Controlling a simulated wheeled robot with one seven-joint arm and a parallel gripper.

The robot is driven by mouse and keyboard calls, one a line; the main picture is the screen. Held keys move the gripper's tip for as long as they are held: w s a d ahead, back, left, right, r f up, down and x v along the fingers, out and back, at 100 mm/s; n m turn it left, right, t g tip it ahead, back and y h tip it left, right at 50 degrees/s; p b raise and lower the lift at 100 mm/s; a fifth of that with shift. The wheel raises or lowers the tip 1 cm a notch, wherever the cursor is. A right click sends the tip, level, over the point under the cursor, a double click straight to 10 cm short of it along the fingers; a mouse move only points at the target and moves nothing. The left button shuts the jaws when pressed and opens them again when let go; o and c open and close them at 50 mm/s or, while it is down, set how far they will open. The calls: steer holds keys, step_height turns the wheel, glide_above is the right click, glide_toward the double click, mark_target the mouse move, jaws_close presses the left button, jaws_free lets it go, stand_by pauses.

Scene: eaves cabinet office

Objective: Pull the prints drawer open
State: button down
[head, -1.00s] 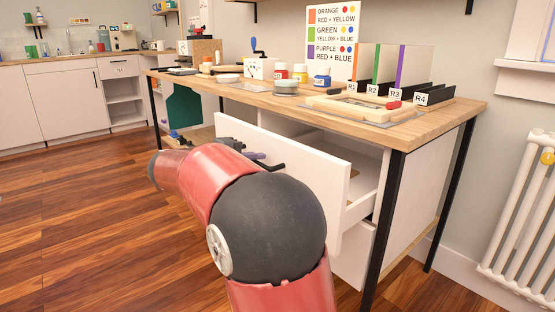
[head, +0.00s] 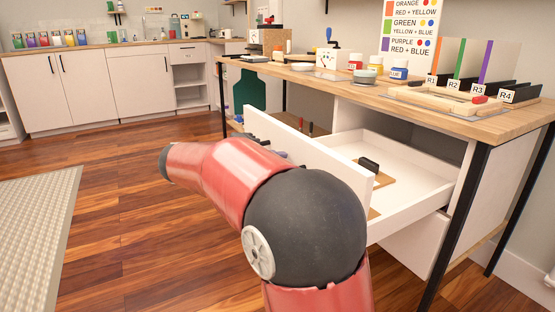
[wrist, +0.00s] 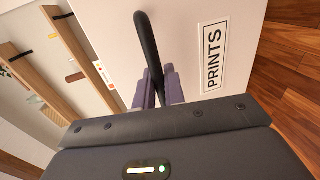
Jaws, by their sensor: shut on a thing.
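The prints drawer (head: 308,150) is a white drawer under the wooden desk, pulled well out, with its inside showing in the head view. In the wrist view its white front (wrist: 188,40) carries a PRINTS label (wrist: 214,56) and a black bar handle (wrist: 148,45). My gripper (wrist: 158,88) is shut on the handle, its purple-grey fingers on either side of the bar. In the head view my red arm hides most of the gripper and the handle. A black block (head: 368,164) and brown pieces lie inside the drawer.
The desk top (head: 340,82) holds paint jars, a wooden frame and a rack labelled R1 to R4. Another white drawer (head: 418,243) is below. A grey mat (head: 38,235) lies at the left; the wooden floor between is clear.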

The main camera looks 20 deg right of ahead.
steer(key=shift+a, duration=0.1)
steer(key=c, duration=1.6)
jaws_free()
steer(key=p+v, duration=0.1)
steer(key=v, duration=0.6)
steer(key=shift+s+a, duration=0.1)
steer(key=shift+a, duration=0.3)
